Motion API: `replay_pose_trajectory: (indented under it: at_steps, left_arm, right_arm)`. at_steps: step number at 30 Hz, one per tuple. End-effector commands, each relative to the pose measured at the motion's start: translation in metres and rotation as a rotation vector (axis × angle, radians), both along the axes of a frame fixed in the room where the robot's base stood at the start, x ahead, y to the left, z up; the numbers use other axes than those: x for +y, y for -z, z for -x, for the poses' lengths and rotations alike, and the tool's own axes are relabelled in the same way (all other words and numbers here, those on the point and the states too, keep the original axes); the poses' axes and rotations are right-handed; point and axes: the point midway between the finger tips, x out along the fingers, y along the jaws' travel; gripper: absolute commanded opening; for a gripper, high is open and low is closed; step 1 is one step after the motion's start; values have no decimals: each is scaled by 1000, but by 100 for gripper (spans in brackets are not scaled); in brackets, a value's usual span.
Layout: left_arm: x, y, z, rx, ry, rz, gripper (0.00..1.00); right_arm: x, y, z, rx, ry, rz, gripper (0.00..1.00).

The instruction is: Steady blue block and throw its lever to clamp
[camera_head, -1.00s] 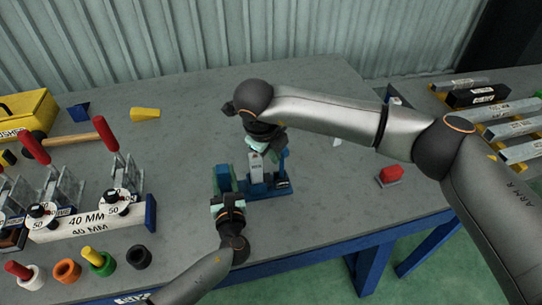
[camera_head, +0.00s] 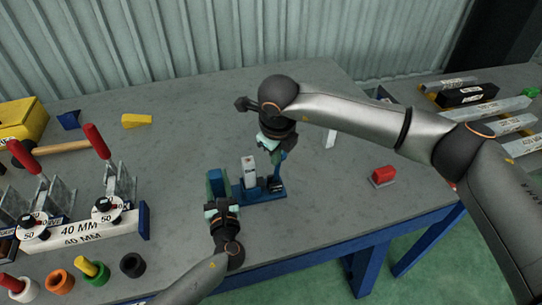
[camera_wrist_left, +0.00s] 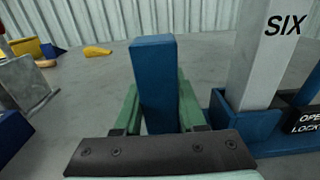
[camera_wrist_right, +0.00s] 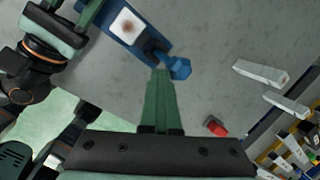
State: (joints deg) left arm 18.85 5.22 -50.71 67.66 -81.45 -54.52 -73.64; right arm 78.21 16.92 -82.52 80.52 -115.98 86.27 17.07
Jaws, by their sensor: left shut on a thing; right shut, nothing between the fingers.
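The blue block (camera_head: 268,194) stands on the grey table with a grey bar (camera_head: 249,171) upright in it. The left wrist view shows the bar (camera_wrist_left: 262,60) marked SIX and an OPEN/LOCK label (camera_wrist_left: 305,120). My left gripper (camera_head: 216,203) is shut on the block's upright blue post (camera_wrist_left: 155,75), its green fingers on both sides. My right gripper (camera_head: 270,150) is shut and empty above the block's right side. In the right wrist view its fingertips (camera_wrist_right: 162,75) are beside the blue lever (camera_wrist_right: 179,68); whether they touch is unclear.
A red-topped block (camera_head: 383,175) lies to the right. Red-handled clamps (camera_head: 98,140) and a white 40 MM bar (camera_head: 85,230) stand at left, with coloured rings in front. Grey bars lie on a rack (camera_head: 480,100) at far right.

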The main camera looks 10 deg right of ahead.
Motion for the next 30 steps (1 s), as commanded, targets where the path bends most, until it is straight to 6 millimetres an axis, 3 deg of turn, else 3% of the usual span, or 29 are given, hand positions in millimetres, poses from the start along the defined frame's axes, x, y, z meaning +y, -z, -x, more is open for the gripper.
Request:
replay_pose_trajectory:
  at_steps: [18,30]
  left_arm:
    - [1,1,0,1,-3,0,0]
    - [1,0,0,1,-2,-1,0]
  right_arm:
    - [-74,21,-11,93,14,-539,0]
    - [-104,45,-17,143,8,-859,0]
